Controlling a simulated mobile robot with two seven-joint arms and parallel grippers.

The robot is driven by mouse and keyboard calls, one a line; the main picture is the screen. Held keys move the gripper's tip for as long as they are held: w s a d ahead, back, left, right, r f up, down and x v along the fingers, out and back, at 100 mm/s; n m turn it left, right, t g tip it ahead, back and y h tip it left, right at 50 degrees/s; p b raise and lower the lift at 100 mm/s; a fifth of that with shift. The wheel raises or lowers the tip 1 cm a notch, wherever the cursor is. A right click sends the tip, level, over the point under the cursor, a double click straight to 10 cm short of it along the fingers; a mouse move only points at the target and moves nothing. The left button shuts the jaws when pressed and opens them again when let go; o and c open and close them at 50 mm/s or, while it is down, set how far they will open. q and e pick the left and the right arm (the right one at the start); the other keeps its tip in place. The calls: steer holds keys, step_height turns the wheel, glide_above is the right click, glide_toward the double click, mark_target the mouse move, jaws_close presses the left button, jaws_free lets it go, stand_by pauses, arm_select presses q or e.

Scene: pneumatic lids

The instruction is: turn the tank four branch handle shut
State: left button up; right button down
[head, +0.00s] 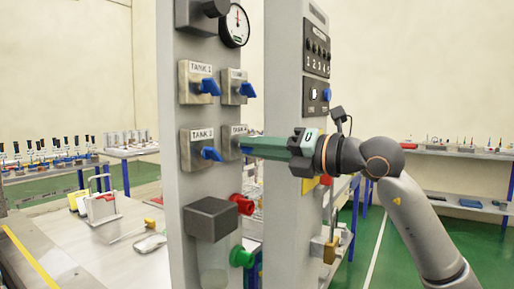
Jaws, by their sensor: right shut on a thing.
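The tank four branch valve appears to be the lower right grey block (228,142) on the panel. Its label reads "TANK", with the number not legible. My right gripper (246,146) has green fingers and reaches in from the right. Its tips are at the front of this block and are shut on the handle there. The handle is hidden behind the fingers, so its angle cannot be told. My left gripper is not in view.
Three other blue handles show: upper left (209,87), upper right (247,90) and lower left (211,154). A gauge (235,26) is above. A red fitting (242,204) and a green fitting (241,257) stick out below. A grey post (282,90) stands close right.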

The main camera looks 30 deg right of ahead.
steer(key=c, duration=1)
jaws_free()
steer(key=b+v, duration=0.3)
steer(key=v, duration=0.9)
steer(key=shift+s+d, duration=0.15)
steer(key=shift+s, duration=0.05)
